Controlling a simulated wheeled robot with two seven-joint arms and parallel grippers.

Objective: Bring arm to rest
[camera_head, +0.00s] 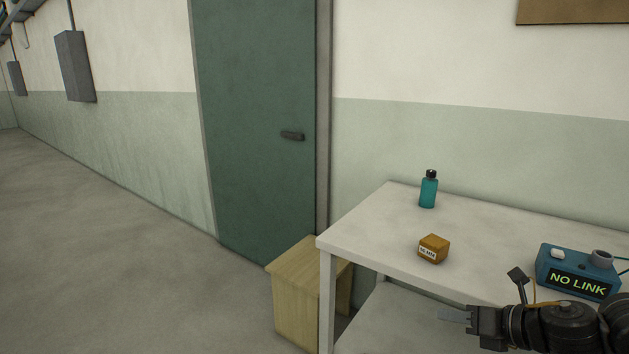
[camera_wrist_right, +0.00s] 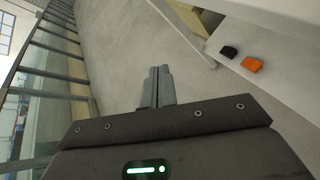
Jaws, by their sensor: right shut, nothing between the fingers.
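My right gripper (camera_head: 455,316) is at the lower right in the head view, in front of the white table's front edge and pointing left. Its fingers are together and hold nothing. In the right wrist view the closed fingers (camera_wrist_right: 161,86) stand out over bare grey floor. My left gripper is in neither view.
The white table (camera_head: 352,229) holds a teal bottle (camera_head: 428,192), a small orange-brown box (camera_head: 433,249) and a blue device (camera_head: 578,273) reading "NO LINK". A wooden stool (camera_head: 296,300) stands beside the table, near a green door (camera_head: 255,120). The floor at left is clear. Glass panels (camera_wrist_right: 40,115) with metal framing show in the wrist view.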

